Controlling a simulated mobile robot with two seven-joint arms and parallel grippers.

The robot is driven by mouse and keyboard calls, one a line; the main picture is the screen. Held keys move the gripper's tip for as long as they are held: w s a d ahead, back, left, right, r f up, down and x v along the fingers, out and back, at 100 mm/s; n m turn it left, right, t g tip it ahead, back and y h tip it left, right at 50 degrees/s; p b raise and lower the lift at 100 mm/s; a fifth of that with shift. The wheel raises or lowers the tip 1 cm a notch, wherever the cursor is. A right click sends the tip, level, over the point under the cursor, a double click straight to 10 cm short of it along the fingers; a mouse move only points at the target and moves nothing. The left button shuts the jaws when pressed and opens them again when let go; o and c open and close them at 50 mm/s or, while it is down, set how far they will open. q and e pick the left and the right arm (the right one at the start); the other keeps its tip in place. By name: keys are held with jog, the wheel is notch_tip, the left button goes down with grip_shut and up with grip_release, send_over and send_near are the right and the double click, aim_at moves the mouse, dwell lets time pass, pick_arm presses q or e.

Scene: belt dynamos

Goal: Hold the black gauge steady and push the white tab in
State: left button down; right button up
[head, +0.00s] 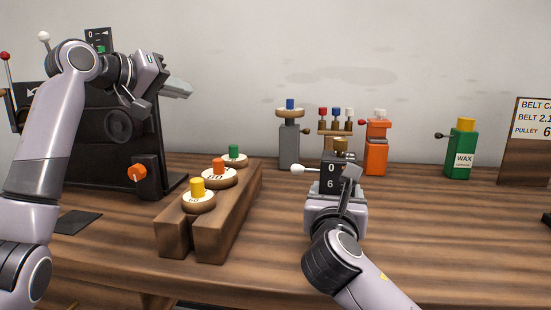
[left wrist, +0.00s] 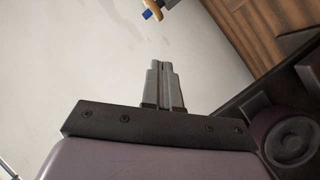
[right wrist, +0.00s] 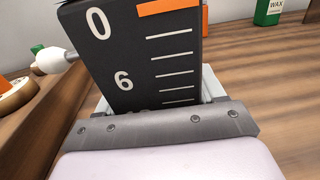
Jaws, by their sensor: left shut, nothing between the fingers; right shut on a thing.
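The black gauge (head: 330,178) shows the numbers 0 and 6 and stands upright in my right gripper (head: 338,196), right of centre. In the right wrist view its face (right wrist: 130,55) fills the upper middle, with white scale lines and an orange bar near the top. The white tab (head: 298,169) sticks out from its left side on a short stem; it also shows in the right wrist view (right wrist: 52,54). My right gripper is shut on the gauge's lower part. My left gripper (head: 178,90) is shut and empty, raised at upper left, well away from the tab.
A wooden block (head: 228,222) with several numbered, colour-knobbed pulleys stands left of the gauge. Behind are a grey post (head: 289,148), a peg rack (head: 335,127) and an orange box (head: 377,150). A green wax container (head: 461,152) is at right. A dark machine (head: 120,145) stands left.

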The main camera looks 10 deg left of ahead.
aim_at(297, 166)
jog(key=shift+f, duration=0.3)
pick_arm(q)
jog(key=s+d+f+m+g, duration=0.4)
jog(key=s+d+m+g, duration=0.2)
jog(key=s+d+g, duration=0.45)
jog(key=w+d+f+t, duration=0.1)
jog(key=w+d+f, duration=0.3)
jog(key=d+f, duration=0.3)
jog(key=shift+w+d+f, duration=0.25)
jog(key=shift+d, duration=1.2)
jog(key=shift+d, duration=0.1)
jog(key=shift+s+d, duration=0.2)
jog(key=shift+d, duration=1.2)
pick_arm(e)
jog(key=shift+a, duration=0.1)
